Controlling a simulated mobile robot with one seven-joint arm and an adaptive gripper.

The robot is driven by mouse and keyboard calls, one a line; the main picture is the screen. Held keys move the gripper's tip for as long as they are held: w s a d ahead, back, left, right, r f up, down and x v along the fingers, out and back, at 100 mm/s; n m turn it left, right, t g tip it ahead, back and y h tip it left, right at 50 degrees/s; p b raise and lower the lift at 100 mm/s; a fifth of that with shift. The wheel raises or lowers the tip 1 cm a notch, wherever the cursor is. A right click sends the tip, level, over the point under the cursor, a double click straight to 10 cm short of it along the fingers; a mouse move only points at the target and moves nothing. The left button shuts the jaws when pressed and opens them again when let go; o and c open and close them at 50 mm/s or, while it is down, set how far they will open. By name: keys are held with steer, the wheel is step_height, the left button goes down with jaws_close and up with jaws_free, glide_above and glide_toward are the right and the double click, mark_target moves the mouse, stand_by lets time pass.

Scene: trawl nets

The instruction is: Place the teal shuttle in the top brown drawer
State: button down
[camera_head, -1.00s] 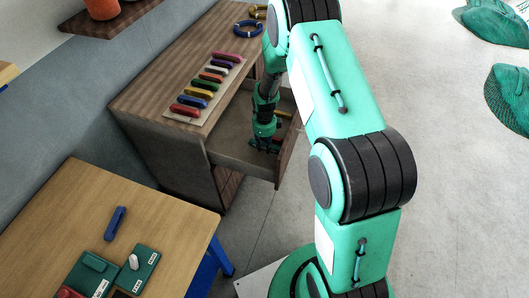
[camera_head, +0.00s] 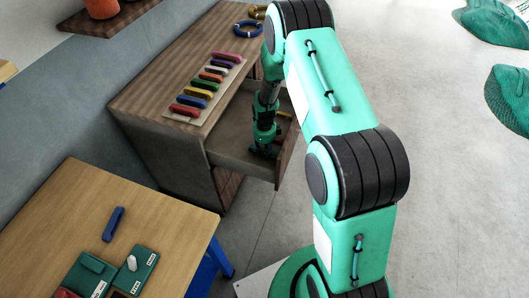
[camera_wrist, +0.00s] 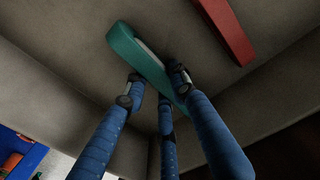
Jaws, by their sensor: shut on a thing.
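The teal shuttle (camera_wrist: 142,55) is between the fingers of my gripper (camera_wrist: 155,92) in the wrist view, its long end extending beyond them over the grey-brown drawer floor. My gripper is shut on it. In the head view my gripper (camera_head: 262,150) is inside the open top brown drawer (camera_head: 240,171), low and close to its floor. The shuttle is hidden there by the gripper and the drawer side. I cannot tell whether the shuttle touches the floor.
A red shuttle (camera_wrist: 228,28) lies in the drawer beside the teal one. Several coloured shuttles rest on a pale board (camera_head: 228,80) on the brown cabinet (camera_head: 145,92). A wooden table (camera_head: 165,220) with a blue shuttle (camera_head: 114,224) stands at lower left.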

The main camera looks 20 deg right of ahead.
mark_target(264, 151)
steer(key=shift+f, duration=0.1)
steer(key=c, duration=1.4)
jaws_free()
steer(key=shift+c, duration=0.2)
step_height(264, 151, up, 12)
steer(key=p, duration=0.3)
steer(key=shift+r, duration=0.2)
